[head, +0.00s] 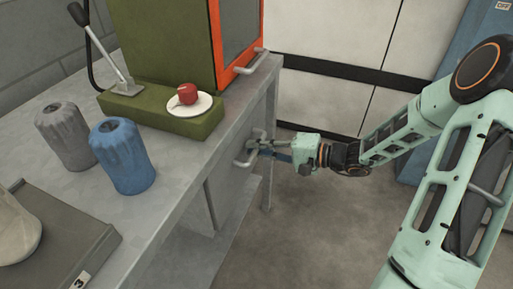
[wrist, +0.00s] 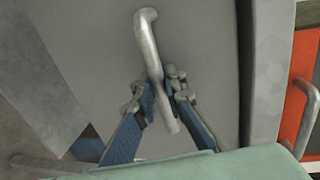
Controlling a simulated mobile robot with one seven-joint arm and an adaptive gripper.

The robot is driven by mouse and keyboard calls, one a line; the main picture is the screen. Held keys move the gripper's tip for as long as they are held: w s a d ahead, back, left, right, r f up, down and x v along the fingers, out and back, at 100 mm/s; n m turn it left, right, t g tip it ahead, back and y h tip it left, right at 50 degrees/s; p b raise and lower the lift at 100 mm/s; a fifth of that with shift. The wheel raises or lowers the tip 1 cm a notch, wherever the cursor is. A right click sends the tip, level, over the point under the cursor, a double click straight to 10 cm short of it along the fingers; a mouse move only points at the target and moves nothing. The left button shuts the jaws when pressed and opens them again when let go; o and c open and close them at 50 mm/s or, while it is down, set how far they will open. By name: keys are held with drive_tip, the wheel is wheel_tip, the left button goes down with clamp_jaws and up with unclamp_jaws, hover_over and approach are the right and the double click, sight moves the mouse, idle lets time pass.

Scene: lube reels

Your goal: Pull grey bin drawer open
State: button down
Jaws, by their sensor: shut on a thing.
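The grey bin drawer (head: 228,178) is under the grey workbench, with its front facing right in the head view. Its front (wrist: 95,40) fills the middle of the wrist view. A grey bar handle (head: 244,160) sticks out from the front; it also shows in the wrist view (wrist: 148,42). My gripper (head: 262,147) reaches the handle from the right. In the wrist view its two blue-padded fingers (wrist: 163,100) are on either side of the bar, shut on it near its lower end. I cannot tell whether the drawer stands out from the bench.
The grey workbench (head: 178,165) carries a grey jar (head: 65,137), a blue jar (head: 122,157), a grey tray (head: 60,235), and a green machine with an orange-framed door (head: 238,40). A red object (head: 187,94) sits on a white plate. The floor (head: 310,225) right of the bench is clear.

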drive_tip(key=f+v, duration=0.3)
drive_tip(key=v, duration=1.1)
drive_tip(key=d+f+v, duration=0.1)
drive_tip(key=f+v, duration=0.2)
drive_tip(key=v, duration=1.1)
drive_tip(key=shift+s, duration=0.15)
drive_tip(key=c, duration=2)
unclamp_jaws()
drive_tip(key=shift+o, duration=0.2)
drive_tip(key=v, duration=1.2)
